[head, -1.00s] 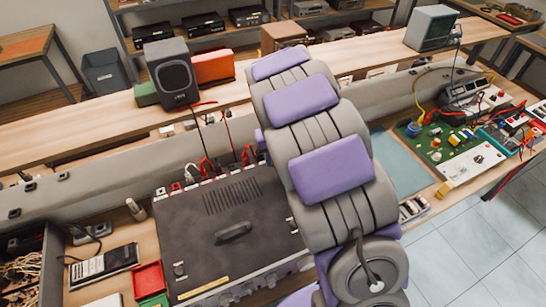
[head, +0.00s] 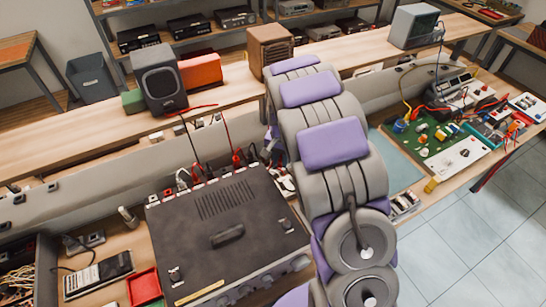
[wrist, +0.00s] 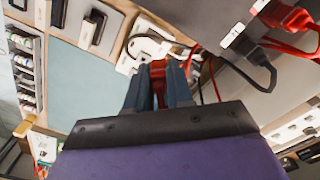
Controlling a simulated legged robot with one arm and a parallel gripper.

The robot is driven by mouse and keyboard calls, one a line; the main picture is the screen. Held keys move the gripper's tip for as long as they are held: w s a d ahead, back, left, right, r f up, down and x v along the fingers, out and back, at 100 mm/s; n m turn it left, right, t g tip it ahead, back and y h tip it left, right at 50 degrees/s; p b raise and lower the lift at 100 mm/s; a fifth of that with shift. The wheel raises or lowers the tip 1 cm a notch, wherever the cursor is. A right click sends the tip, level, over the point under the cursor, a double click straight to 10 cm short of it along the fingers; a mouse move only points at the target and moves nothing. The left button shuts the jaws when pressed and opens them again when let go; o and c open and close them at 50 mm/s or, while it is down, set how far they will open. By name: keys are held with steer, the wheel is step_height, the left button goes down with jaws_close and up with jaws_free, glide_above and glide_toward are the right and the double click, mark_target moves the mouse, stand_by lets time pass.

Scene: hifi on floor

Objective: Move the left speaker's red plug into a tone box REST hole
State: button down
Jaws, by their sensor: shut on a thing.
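The left speaker (head: 160,80) is dark grey and stands on the raised shelf. A thin red lead arches from it down towards the dark amplifier (head: 228,238), where a red plug (head: 237,158) shows at the back edge. In the wrist view my gripper (wrist: 158,78) is shut on a red plug (wrist: 158,68), with pale parts of the bench just beyond it. I cannot tell whether the plug touches anything. In the head view my arm hides most of the gripper. I cannot identify the tone box or its REST holes for certain.
Other red and black plugs (wrist: 285,16) sit in the grey unit at the right of the wrist view, with loose leads close to my gripper. A blue-green mat (wrist: 78,88) lies to the left. A green circuit board (head: 430,135) lies at right in the head view.

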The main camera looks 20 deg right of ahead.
steer(key=shift+w+d+f+m, duration=0.1)
steer(key=shift+d+f+m, duration=0.9)
steer(key=shift+f+m, duration=0.4)
steer(key=shift+w+d+f+m, duration=0.15)
steer(key=shift+d+f+m, duration=0.9)
steer(key=shift+f, duration=0.65)
steer(key=shift+w+d+f+m, duration=0.1)
steer(key=shift+d+f+m, duration=0.8)
steer(key=shift+f+m, duration=0.55)
steer(key=shift+f, duration=1)
steer(key=c, duration=0.9)
jaws_free()
steer(key=shift+r+p, duration=1.9)
steer(key=shift+r, duration=9.25)
